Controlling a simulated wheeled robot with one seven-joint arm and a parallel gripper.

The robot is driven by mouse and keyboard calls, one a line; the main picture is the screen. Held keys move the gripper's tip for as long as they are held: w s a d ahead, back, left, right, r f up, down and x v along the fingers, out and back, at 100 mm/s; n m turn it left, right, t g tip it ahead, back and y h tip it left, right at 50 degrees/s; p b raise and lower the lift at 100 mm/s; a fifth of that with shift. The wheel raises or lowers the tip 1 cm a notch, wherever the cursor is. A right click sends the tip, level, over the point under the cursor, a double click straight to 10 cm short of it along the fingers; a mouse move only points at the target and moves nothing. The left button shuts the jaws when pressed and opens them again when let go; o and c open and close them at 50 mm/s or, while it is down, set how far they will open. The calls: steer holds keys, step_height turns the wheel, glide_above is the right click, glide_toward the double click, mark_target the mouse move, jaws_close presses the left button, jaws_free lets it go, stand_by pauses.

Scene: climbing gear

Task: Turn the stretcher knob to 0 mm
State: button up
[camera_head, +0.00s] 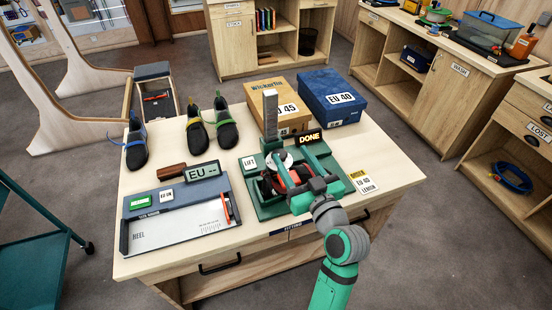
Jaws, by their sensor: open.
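The shoe stretcher is a green stand (252,199) with a tall grey upright post (270,112) on the front right of the table. A pale round part (279,160) shows on it, and a dark and red piece sits below. I cannot tell for sure which part is the knob, and no mm scale is readable. My gripper (292,158) is open over the stretcher, its teal fingers reaching across it from the right. The gripper hides part of the stand. I cannot tell whether the fingers touch it.
A "LIFT" sign (249,163) and a "DONE" sign (310,138) stand close by. An orange box (262,92) and a blue "EU 40" box (333,97) stand behind. Several dark shoes (227,131) and a foot gauge (175,232) are to the left. An order card (363,181) lies right.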

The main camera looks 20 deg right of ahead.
glide_toward(282, 158)
steer(key=shift+w+a+f, duration=0.1)
steer(key=shift+w+f, duration=0.05)
steer(key=shift+w, duration=1.1)
steer(key=w, duration=0.7)
steer(key=shift+w+a, duration=0.35)
steer(key=shift+s, duration=0.15)
steer(key=shift+a, duration=0.1)
steer(key=c, duration=1)
